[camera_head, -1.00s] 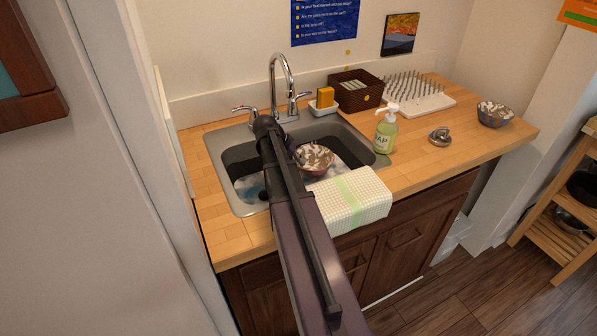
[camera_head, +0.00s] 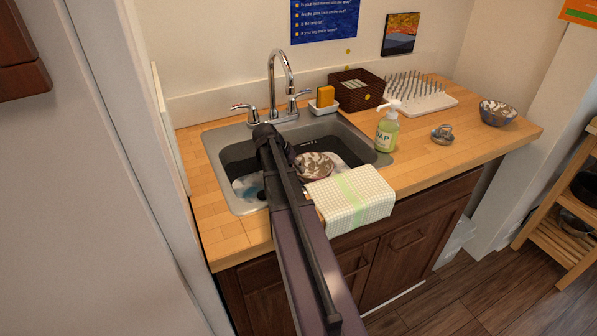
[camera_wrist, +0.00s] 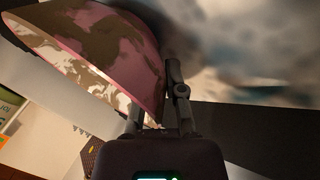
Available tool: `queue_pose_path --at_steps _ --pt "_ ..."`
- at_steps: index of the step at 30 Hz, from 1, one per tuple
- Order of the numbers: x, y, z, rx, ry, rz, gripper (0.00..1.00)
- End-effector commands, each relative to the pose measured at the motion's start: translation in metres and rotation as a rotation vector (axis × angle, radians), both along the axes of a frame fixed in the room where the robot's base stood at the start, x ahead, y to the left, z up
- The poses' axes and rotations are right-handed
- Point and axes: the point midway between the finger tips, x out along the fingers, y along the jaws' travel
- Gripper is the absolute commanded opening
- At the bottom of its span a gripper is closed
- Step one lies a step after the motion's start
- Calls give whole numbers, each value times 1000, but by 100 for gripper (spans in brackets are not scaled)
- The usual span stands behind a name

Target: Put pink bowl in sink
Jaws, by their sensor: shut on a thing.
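The pink bowl (camera_head: 314,166), with white and brown-green blotches, is in the sink opening, tilted. The wrist view shows the bowl (camera_wrist: 120,45) large at the upper left, its rim between the fingers of my gripper (camera_wrist: 160,115). My gripper is shut on the bowl's rim; in the head view my arm hides the fingers. The grey sink (camera_head: 228,160) is set in the wooden counter, with cloudy bluish-white water or foam at its bottom. I cannot tell whether the bowl touches the sink bottom.
A checked towel (camera_head: 350,198) hangs over the sink's front edge. A soap bottle (camera_head: 386,130), a small metal object (camera_head: 442,135) and a patterned bowl (camera_head: 497,112) stand to the right. The faucet (camera_head: 283,85), sponge holder (camera_head: 324,104), brown basket (camera_head: 357,90) and drying rack (camera_head: 420,97) are behind.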

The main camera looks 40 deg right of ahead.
Motion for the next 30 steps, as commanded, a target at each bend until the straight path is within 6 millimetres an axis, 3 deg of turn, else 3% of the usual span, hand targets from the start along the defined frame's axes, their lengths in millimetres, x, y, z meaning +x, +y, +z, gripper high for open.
queue_pose_path --at_steps 27,28,30 --pt "0 0 -11 -1 1 1 0" --pt "0 0 -12 0 0 0 22" --pt "0 0 -11 0 1 1 43"
